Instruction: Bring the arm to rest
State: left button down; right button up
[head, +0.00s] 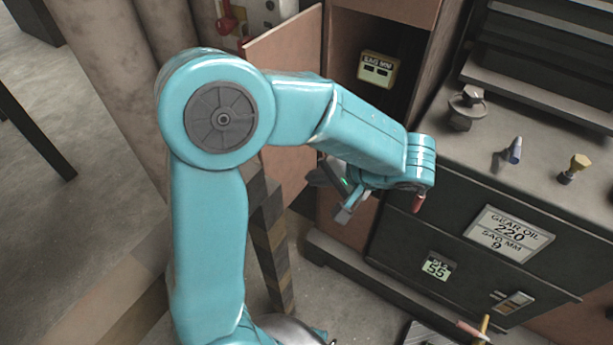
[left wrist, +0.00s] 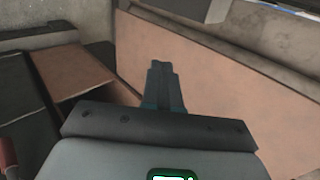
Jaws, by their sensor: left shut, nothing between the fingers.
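My left arm is teal and bends from the lower left up and over to the right in the head view. My left gripper (head: 343,213) hangs at its end, in front of the open cabinet and left of the dark drawer unit. In the left wrist view the left gripper (left wrist: 163,68) shows its two fingers together, with nothing between them. It points toward a brown panel (left wrist: 215,75) and touches nothing that I can make out. The forearm hides part of the cabinet. My right gripper is in neither view.
An open cabinet (head: 340,75) holds a yellow gauge box (head: 378,68). The drawer unit (head: 480,230) carries a blue-tipped item (head: 515,150) and a yellow-topped knob (head: 575,167). A striped post (head: 272,255) stands near the arm. Grey floor (head: 90,205) lies open at left.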

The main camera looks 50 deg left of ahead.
pick_arm(q)
jog(key=shift+d+r, duration=0.1)
jog(key=shift+r, duration=0.1)
jog(key=s+d+f+t+h+p, duration=0.1)
jog(key=s+d+f+h+p, duration=0.2)
jog(key=d+f+h, duration=0.3)
jog(key=s+d+f+m+t+h+p, duration=0.1)
jog(key=d+f+h, duration=0.6)
jog(key=d+f, duration=0.7)
notch_tip(320, 180, down, 5)
jog(key=s+t+p, duration=0.1)
jog(key=s+p, duration=0.1)
jog(key=p, duration=0.1)
jog(key=shift+s, duration=0.4)
